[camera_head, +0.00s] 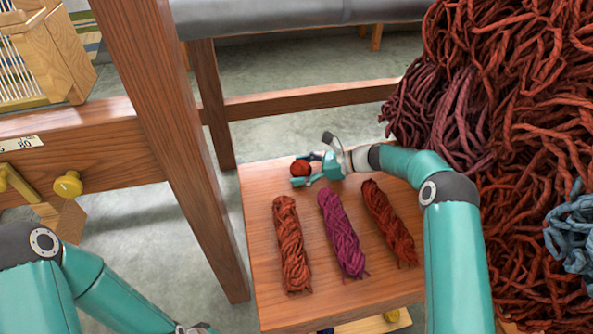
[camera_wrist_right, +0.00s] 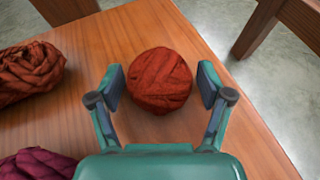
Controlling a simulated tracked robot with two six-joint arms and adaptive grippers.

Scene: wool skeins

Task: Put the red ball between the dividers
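The red ball (camera_head: 300,168) of wool rests on the wooden stool top (camera_head: 262,250), near its far left corner. It also shows in the right wrist view (camera_wrist_right: 160,80). My right gripper (camera_head: 305,170) is open, with one finger on each side of the ball. In the right wrist view its fingertips (camera_wrist_right: 162,86) are level with the ball, with a narrow gap on both sides. Three twisted skeins lie side by side on the stool: an orange-red one (camera_head: 291,245), a purple one (camera_head: 342,233) and a red one (camera_head: 389,222).
A big heap of red wool (camera_head: 540,120) fills the right, with a purple bundle (camera_head: 462,120) and blue wool (camera_head: 575,235). A wooden post (camera_head: 165,110) and crossbar (camera_head: 310,100) stand close to the stool's left and back. Bare stool top lies in front of the skeins.

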